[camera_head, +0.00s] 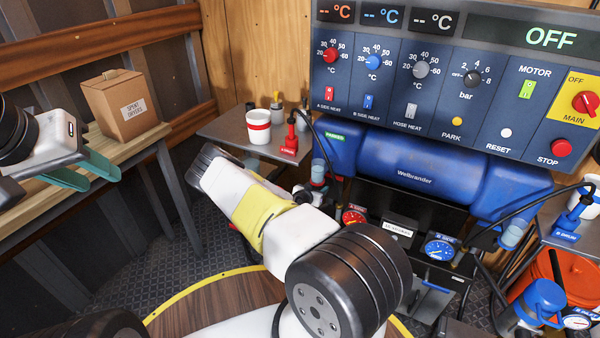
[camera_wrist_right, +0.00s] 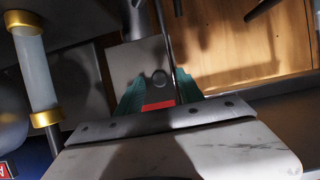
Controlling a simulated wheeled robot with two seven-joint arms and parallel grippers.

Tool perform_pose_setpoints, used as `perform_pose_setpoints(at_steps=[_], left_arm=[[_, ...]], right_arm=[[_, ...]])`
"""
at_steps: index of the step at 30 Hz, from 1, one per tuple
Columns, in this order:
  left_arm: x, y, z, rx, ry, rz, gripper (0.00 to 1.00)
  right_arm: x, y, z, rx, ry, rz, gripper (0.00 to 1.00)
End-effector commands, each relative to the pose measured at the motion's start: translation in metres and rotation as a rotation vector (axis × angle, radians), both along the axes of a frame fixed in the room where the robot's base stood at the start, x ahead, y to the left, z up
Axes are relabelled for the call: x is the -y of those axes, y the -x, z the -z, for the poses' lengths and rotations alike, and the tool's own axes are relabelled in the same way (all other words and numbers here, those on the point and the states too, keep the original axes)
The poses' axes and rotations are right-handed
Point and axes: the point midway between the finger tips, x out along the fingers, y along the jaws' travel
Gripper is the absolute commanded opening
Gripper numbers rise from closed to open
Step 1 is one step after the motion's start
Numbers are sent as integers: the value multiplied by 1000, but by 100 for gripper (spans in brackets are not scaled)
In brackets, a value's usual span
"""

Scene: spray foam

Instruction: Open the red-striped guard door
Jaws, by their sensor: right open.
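The guard door is not clearly visible in the head view. In the right wrist view a grey metal plate with a red strip (camera_wrist_right: 158,105) along its lower part shows between my fingers; I cannot tell whether it is the door. My right gripper (camera_wrist_right: 160,90) is open, its teal fingers on either side of that plate; contact cannot be told. In the head view my right arm covers the middle, and I cannot make out its fingers. My left gripper (camera_head: 84,172) is open and empty at the left, by the wooden bench.
A blue machine (camera_head: 420,175) with a control panel (camera_head: 400,80) stands at the back right. A cardboard box (camera_head: 122,105) sits on the wooden bench. A white cup with a red band (camera_head: 258,127) and a red pump (camera_head: 290,140) stand on a small grey table (camera_head: 228,127). An orange bucket (camera_head: 570,275) is at the right.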

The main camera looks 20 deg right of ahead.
Motion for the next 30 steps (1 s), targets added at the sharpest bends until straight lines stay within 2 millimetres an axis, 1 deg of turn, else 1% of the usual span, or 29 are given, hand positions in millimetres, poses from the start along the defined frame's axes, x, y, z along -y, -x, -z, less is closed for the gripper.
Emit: perform_pose_setpoints(at_steps=[2, 6, 8, 9, 30], left_arm=[[0, 0, 0, 0, 0, 0, 36], [0, 0, 0, 0, 0, 0, 36], [0, 0, 0, 0, 0, 0, 36], [0, 0, 0, 0, 0, 0, 36], [0, 0, 0, 0, 0, 0, 36]], right_arm=[[0, 0, 0, 0, 0, 0, 43], [0, 0, 0, 0, 0, 0, 15], [0, 0, 0, 0, 0, 0, 3], [0, 0, 0, 0, 0, 0, 0], [0, 0, 0, 1, -1, 0, 0]])
